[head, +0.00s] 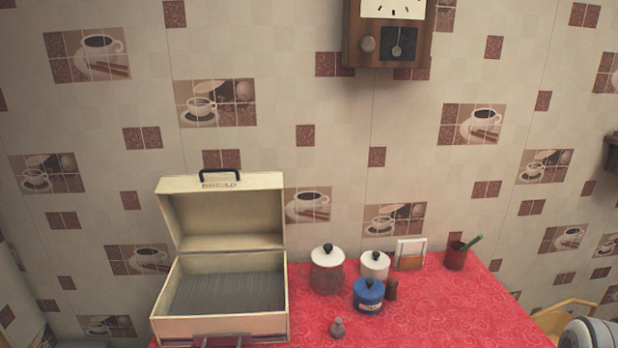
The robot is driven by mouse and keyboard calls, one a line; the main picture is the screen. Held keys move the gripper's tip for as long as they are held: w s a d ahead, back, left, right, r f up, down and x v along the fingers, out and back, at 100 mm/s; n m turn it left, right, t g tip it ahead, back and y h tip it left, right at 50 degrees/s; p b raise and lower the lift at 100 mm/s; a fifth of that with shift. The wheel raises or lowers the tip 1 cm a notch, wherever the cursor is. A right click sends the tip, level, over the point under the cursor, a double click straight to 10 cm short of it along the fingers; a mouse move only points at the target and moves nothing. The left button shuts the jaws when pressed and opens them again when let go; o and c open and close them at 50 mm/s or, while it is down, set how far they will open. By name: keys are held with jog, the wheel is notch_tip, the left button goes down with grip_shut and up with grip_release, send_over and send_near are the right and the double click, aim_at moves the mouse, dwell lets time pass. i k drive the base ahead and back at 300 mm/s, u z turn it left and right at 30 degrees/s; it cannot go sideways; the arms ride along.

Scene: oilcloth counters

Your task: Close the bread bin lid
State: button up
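The cream bread bin (222,327) stands at the left of the red counter. Its lid (228,207) is open, tilted up and back, with a dark handle (220,174) and "BREAD" lettering on its upper edge. The inside of the bin shows a grey, ridged floor (228,293), and I see nothing lying on it. A dull red and grey bar (222,340) shows at the front of the bin, cut by the picture's bottom edge; I cannot tell what it is.
Right of the bin stand two white-lidded jars (327,270) (374,264), a blue pot (368,295), a brown shaker (391,289), a small grey item (338,327), a card holder (410,255) and a red cup (456,256). The red counter's (450,310) front right is clear. A tiled wall is behind.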

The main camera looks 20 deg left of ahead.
aim_at(202, 212)
jog(key=u, duration=1.6)
jog(key=k, duration=1.25)
jog(key=u, duration=0.5)
jog(key=i, duration=1.65)
jog(key=z, duration=0.75)
